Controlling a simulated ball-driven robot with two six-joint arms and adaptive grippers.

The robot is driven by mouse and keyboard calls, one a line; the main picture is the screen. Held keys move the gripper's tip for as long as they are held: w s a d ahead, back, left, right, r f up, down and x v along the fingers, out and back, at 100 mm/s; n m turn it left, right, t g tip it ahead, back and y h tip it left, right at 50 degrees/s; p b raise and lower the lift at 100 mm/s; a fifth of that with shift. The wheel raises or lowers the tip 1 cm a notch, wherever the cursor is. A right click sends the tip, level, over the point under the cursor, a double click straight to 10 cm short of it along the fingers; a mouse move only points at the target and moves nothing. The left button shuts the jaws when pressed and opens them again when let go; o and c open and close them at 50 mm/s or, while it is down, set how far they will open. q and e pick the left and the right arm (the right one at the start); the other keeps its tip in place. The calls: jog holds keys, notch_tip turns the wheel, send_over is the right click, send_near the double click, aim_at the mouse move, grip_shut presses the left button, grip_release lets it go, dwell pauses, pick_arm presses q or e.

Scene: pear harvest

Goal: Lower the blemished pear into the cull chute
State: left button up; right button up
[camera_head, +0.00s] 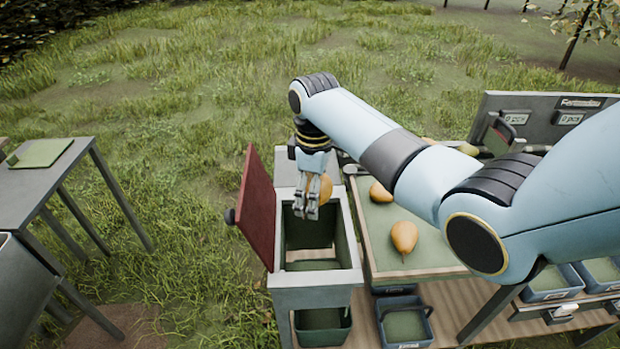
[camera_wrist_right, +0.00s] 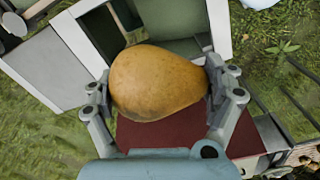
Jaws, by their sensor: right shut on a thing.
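My right gripper (camera_head: 313,197) is shut on a yellow-brown pear (camera_head: 325,189), which is partly hidden by the fingers. In the right wrist view the pear (camera_wrist_right: 158,83) sits between the two fingers, with small dark specks on its skin. The gripper points down over the open top of the cull chute (camera_head: 350,244), a grey-white box with a dark green inside. Its red lid (camera_head: 257,207) stands open on the left side. The pear is at or above the opening; its exact height against the rim I cannot tell. My left gripper is not in view.
A green-topped sorting table (camera_head: 435,246) stands right of the chute, with a pear (camera_head: 404,237) and another pear (camera_head: 381,192) on it. A bin (camera_head: 405,322) is below. A grey table (camera_head: 30,179) stands at far left, with grass between.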

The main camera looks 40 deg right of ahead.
jog(key=shift+f, duration=0.5)
pick_arm(q)
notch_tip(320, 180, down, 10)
jog(key=b, duration=0.9)
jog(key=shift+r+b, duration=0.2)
jog(key=shift+b, duration=0.1)
pick_arm(e)
notch_tip(320, 180, down, 14)
jog(key=shift+r, duration=0.25)
jog(key=shift+w, duration=0.1)
jog(key=o, duration=1.2)
jog(key=shift+c, duration=0.2)
notch_tip(320, 180, up, 12)
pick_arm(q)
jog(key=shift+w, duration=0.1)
